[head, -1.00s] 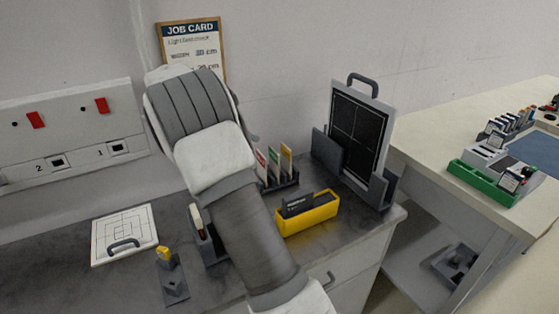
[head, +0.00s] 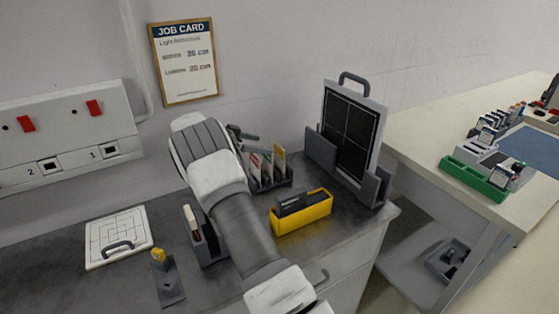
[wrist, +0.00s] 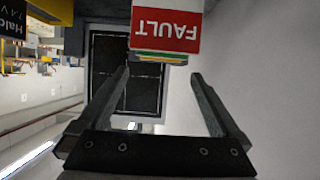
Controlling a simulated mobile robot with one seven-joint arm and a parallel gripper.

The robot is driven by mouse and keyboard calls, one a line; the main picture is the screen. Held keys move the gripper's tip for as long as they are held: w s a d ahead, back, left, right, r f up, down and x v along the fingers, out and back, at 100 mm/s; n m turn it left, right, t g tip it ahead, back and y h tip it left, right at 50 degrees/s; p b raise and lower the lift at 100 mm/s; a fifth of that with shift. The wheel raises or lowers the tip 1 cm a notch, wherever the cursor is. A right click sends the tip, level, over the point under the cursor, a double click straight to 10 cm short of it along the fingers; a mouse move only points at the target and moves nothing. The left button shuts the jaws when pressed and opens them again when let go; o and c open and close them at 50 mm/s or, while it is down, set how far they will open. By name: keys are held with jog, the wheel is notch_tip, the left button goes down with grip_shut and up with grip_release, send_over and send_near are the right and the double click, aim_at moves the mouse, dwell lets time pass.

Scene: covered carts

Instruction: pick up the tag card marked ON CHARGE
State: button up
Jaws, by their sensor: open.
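A dark rack (head: 272,186) on the counter holds upright tag cards: a red-marked card (head: 254,167), a green-marked card (head: 267,166) and a yellow-marked card (head: 280,160). In the wrist view the front card (wrist: 166,28) is red and reads FAULT, upside down. Thin green and yellow edges (wrist: 160,57) show beyond it. No card marked ON CHARGE can be read in either view. My gripper (wrist: 160,78) is open and empty, its fingertips apart from the cards. In the head view it is partly hidden behind my arm, close to the rack.
A yellow bin (head: 302,214) stands right of the rack, and a black panel with a handle (head: 351,128) stands behind it. A white board (head: 117,235) lies at the left. A job card (head: 184,62) hangs on the wall. Bare counter (head: 60,285) shows at front left.

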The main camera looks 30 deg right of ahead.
aim_at(279, 147)
jog(key=p+x, duration=0.1)
jog(key=x, duration=0.6)
jog(key=shift+d, duration=0.1)
jog(key=shift+c, duration=0.3)
jog(key=c, duration=1.4)
